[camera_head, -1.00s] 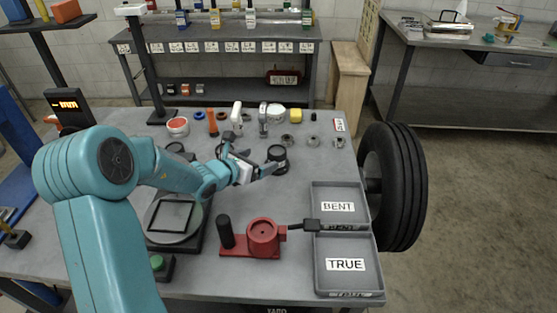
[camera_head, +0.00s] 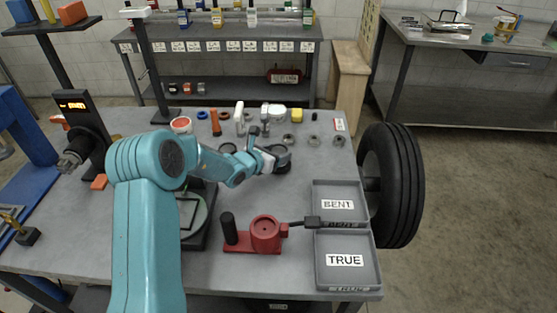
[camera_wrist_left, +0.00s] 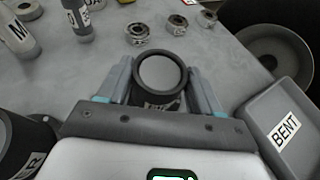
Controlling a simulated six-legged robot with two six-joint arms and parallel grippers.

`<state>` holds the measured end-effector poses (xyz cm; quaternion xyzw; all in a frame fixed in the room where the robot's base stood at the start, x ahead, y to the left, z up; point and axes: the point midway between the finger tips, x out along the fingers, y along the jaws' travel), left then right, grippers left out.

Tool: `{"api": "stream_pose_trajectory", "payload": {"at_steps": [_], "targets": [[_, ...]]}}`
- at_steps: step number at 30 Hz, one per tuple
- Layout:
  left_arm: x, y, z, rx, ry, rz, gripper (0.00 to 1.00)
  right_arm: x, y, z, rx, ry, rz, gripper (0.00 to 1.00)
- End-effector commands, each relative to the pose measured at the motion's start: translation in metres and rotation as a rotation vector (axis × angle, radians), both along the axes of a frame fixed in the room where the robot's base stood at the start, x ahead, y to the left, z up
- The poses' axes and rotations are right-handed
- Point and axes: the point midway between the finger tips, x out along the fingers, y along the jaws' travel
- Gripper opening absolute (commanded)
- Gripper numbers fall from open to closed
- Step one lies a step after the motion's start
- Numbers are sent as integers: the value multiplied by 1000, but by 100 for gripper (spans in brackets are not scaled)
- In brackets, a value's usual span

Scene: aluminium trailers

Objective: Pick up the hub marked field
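A dark round hub with a grey top (camera_wrist_left: 161,74) stands between the fingers of my left gripper (camera_wrist_left: 160,85) in the left wrist view. A white label on its near side is mostly hidden by the gripper body, so I cannot read its mark. The fingers are on both sides of the hub and look open, with no clear grip. In the head view my left gripper (camera_head: 281,160) is at this hub (camera_head: 281,151) in the middle of the grey table. Another dark hub (camera_wrist_left: 22,140), its label ending in "ER", is at the lower left of the wrist view. My right gripper is out of view.
Two grey trays marked BENT (camera_head: 338,188) and TRUE (camera_head: 347,279) lie at the table's right side. A red fixture (camera_head: 265,233) stands near the front. Several metal rings (camera_head: 314,141) and small containers line the back. A black tyre (camera_head: 391,185) is beside the table.

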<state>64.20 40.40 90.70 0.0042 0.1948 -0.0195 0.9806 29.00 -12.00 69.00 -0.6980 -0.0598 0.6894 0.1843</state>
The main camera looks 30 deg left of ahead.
Motion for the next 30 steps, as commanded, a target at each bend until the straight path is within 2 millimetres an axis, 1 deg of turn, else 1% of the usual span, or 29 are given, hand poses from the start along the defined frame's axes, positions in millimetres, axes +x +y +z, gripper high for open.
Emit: {"api": "stream_pose_trajectory", "payload": {"at_steps": [1,2,3,5,6,14,17,20,23,26,27,29,30], "targets": [[0,0,0,0,0,0,47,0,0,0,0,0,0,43],[0,0,0,0,0,0,37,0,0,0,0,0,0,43],[0,0,0,0,0,0,24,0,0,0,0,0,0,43],[0,0,0,0,0,0,4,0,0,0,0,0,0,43],[1,1,3,2,-6,0,0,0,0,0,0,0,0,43],[0,0,4,2,-6,0,0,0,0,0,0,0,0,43],[1,0,11,1,-7,1,0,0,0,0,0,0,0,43],[1,1,23,4,-9,-1,0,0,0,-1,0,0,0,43],[1,1,42,4,-10,0,0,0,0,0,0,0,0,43],[1,1,69,5,-13,0,0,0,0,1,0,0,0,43],[1,1,81,5,-11,-1,0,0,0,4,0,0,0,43],[0,1,100,6,-12,0,0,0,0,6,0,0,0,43],[1,0,114,4,-13,-1,0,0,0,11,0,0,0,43]]}}
